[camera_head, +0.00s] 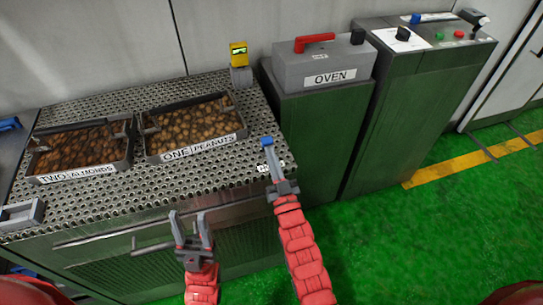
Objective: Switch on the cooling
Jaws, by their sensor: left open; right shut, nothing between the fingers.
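The cooling control cannot be named for sure, as the small labels are unreadable. A control panel (435,38) on the tall green cabinet at the upper right carries a black knob (403,34), a blue knob (415,18), a green button (439,36) and a red button (459,34). My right gripper (268,148) is shut at the right edge of the perforated table, well away from that panel. A small blue part shows at its tip, with a white label (262,168) close by. My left gripper (190,222) is open and empty in front of the table.
Two trays, almonds (82,147) and peanuts (194,127), stand on the perforated table (190,180). A yellow device (238,52) with a lit display stands at its back. The grey oven box (322,65) has a red handle (314,42). Green floor (440,240) is clear at the right.

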